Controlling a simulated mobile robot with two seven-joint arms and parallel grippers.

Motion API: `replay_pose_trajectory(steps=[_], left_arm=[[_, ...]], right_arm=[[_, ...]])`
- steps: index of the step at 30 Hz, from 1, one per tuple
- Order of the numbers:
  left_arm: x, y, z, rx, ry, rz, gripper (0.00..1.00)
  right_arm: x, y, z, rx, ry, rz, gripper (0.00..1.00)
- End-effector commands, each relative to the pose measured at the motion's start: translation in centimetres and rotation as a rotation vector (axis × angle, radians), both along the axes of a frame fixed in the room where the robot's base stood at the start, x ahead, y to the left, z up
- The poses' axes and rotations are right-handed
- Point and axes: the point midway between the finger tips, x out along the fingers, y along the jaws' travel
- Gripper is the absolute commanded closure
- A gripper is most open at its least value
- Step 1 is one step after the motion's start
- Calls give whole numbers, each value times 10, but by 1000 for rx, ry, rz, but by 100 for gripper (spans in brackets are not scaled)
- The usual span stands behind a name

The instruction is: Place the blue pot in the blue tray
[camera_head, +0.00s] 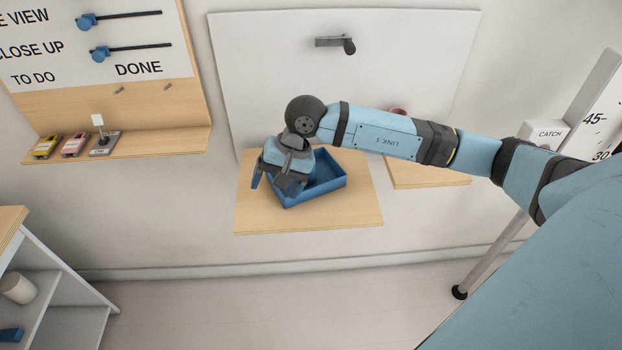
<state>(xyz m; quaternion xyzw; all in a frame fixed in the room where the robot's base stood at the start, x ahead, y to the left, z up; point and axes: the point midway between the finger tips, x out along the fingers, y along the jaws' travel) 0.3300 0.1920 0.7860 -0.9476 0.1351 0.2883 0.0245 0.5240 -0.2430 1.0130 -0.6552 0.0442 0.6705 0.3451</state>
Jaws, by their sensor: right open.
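The blue tray (318,190) sits on a small wooden shelf below a white wall panel. My right gripper (273,184) is over the tray's left end, pointing down, with its fingers apart. It and its wrist cover the left part of the tray. I cannot make out a blue pot; the gripper and wrist may hide it, and I cannot tell whether anything lies between the fingers. My left gripper is not in view.
The wooden shelf (350,217) has bare room in front of the tray. A second wooden shelf (430,176) is to the right, with a reddish object (398,110) partly behind my arm. A shelf unit at lower left holds a white cup (18,287) and a blue item (11,335).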

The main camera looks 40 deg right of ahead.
Motion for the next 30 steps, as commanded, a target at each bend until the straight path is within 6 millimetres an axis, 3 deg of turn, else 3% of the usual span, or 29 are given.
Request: replay_pose_trajectory(steps=[1,3,7,9,12,14,16,17,20,24,27,30], left_arm=[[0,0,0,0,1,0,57],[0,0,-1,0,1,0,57],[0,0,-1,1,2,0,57],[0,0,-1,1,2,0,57],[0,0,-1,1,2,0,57],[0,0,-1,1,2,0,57],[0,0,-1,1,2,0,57],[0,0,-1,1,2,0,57],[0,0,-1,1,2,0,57],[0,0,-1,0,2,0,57],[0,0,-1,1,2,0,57],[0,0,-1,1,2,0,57]], right_arm=[[-21,40,-12,192,114,-73,21],[-44,86,-13,468,313,-220,21],[-69,141,4,929,769,-546,21],[-71,152,12,1147,1057,-740,21],[-67,148,11,1421,1512,-1033,21],[-63,136,-2,1564,1804,-1212,21],[-63,118,-28,1708,2165,-1420,21],[-65,109,-43,-1610,-2124,1376,21],[-86,81,-102,-1194,-1788,1106,21],[-137,58,-177,-787,-1378,783,21],[-171,53,-209,-619,-1182,629,21],[-190,51,-225,-535,-1078,549,21]])
